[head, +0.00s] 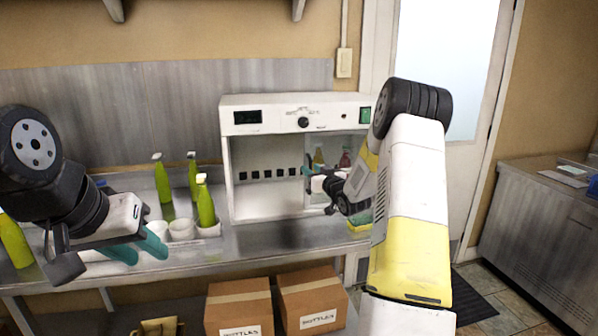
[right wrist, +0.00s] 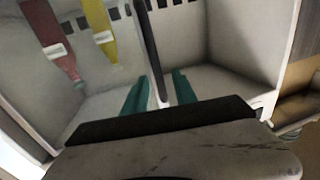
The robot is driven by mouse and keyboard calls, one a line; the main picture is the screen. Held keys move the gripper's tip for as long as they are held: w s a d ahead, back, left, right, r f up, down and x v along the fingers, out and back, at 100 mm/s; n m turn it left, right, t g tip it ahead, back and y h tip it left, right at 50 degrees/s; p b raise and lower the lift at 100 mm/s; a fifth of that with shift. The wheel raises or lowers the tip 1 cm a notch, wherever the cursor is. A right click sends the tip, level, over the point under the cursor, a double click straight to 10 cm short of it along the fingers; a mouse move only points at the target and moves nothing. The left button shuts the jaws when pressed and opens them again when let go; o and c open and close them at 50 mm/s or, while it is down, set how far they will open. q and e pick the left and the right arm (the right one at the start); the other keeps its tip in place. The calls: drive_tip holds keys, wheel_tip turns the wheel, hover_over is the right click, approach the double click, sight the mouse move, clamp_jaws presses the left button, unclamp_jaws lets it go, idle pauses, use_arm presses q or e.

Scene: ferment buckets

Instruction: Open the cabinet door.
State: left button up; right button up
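The white cabinet (head: 262,103) stands on the steel counter, with a control panel along its top. Its left front is uncovered and shows the pale interior; a glass-like panel (head: 349,146) covers the right part. A dark upright edge (right wrist: 148,42) of the door runs between my right gripper's teal fingers (right wrist: 160,92) in the right wrist view. A narrow gap shows beside the edge, so the fingers look apart. In the head view my right gripper (head: 314,178) is at the cabinet front, partly hidden by its arm. My left gripper (head: 137,246) is open and empty over the counter's left part.
A red bottle (right wrist: 57,40) and a yellow bottle (right wrist: 101,30) show at the panel, perhaps reflected. Cardboard boxes (head: 240,290) sit below the counter (head: 290,238).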

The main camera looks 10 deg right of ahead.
drive_tip(key=shift+s, duration=0.1)
drive_tip(key=s+d, duration=0.1)
drive_tip(key=s, duration=0.6)
drive_tip(key=shift+s+d, duration=0.25)
drive_tip(key=shift+d, duration=0.05)
